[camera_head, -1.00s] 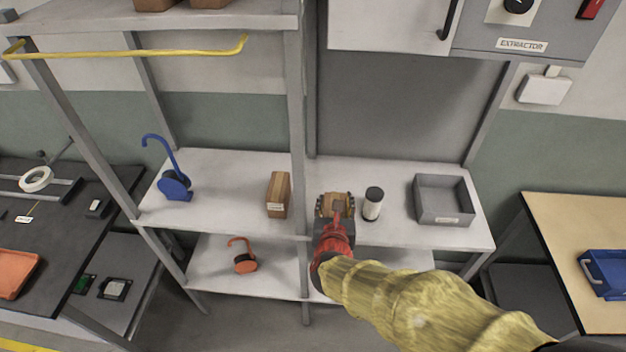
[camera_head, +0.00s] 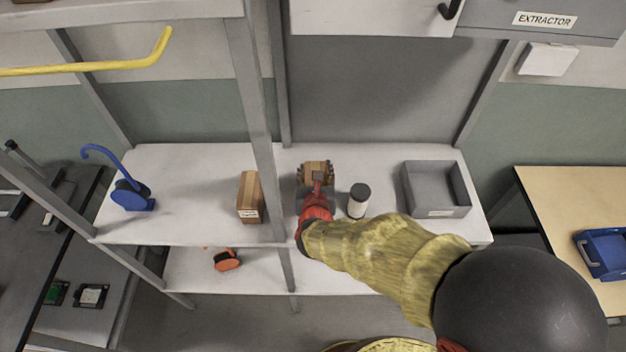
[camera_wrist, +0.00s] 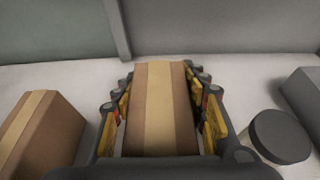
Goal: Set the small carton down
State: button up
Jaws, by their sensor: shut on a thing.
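A small brown carton with a lighter tape stripe (camera_wrist: 160,105) is between the two fingers of my gripper (camera_wrist: 162,112) in the wrist view. The fingers press on its left and right sides. In the head view my gripper (camera_head: 316,172) is over the white shelf (camera_head: 380,160), with the carton's top (camera_head: 315,166) showing between the fingers. My own wrist hides the carton's lower part, so I cannot tell whether it touches the shelf.
Another brown carton (camera_head: 249,197) stands to the left, beyond a grey post (camera_head: 258,130). A dark-lidded white canister (camera_head: 357,204) stands close on the right. A grey bin (camera_head: 437,190) is further right. A blue hooked object (camera_head: 130,195) is at far left.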

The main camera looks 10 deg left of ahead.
jog(key=shift+f+b, duration=0.35)
jog(key=shift+f, duration=1.45)
jog(key=shift+f, duration=0.15)
jog(key=shift+f+b, duration=0.1)
jog(key=shift+b, duration=0.2)
jog(key=o, duration=1.3)
jog(key=shift+s+r+p, duration=0.15)
jog(key=shift+r+p, duration=0.2)
jog(key=shift+p, duration=0.05)
jog(key=p+v, duration=0.2)
jog(key=v, duration=0.9)
jog(key=shift+s+d, duration=0.1)
jog(key=shift+s, duration=0.3)
